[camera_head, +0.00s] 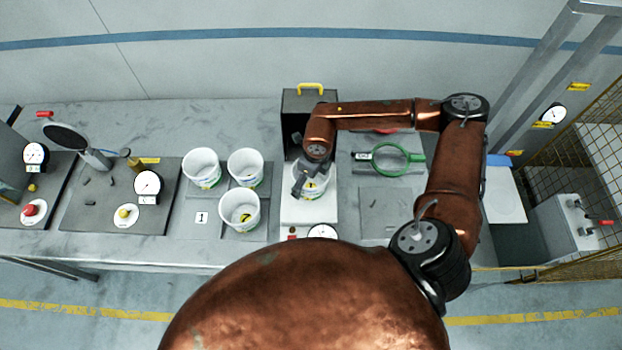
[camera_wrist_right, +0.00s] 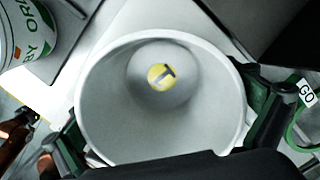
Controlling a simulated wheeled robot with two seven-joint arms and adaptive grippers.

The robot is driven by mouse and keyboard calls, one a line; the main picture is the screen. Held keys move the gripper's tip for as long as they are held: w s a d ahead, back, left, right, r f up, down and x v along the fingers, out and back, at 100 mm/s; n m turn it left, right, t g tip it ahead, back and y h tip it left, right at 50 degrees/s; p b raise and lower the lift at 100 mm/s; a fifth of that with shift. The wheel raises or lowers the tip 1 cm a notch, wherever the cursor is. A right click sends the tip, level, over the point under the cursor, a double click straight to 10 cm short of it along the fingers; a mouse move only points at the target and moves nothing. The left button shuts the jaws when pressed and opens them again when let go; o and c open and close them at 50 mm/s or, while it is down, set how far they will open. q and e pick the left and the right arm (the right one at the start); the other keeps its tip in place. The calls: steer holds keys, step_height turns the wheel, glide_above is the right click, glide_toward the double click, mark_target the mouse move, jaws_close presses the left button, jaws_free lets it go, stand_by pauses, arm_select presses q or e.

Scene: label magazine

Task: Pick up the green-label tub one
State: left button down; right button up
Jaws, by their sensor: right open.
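A white tub (camera_head: 325,186) stands on a pale plate in front of the dark box. In the right wrist view, I look down into this tub (camera_wrist_right: 110,95). A yellow disc with a dark mark shows at its bottom. My right gripper (camera_head: 306,188) is over it, open, with one finger on each side of the rim; contact is unclear. Three more white tubs stand left: back left (camera_head: 202,165), back right (camera_head: 245,163) and front (camera_head: 238,213). The back two show some green, too small to read. Another tub with green lettering (camera_wrist_right: 28,35) shows in the wrist view.
A dark box (camera_head: 296,104) with a yellow handle stands behind the right gripper. A green ring (camera_head: 420,159) with a GO tag lies to its right. Gauges and a round dark plate (camera_head: 66,136) are at the left. A copper arm part with a dark end shows at the wrist view's lower left.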

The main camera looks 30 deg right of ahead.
steer(key=shift+f, duration=0.25)
steer(key=shift+c, duration=0.4)
steer(key=c, duration=0.8)
steer(key=shift+r, duration=0.1)
steer(key=shift+c, duration=0.3)
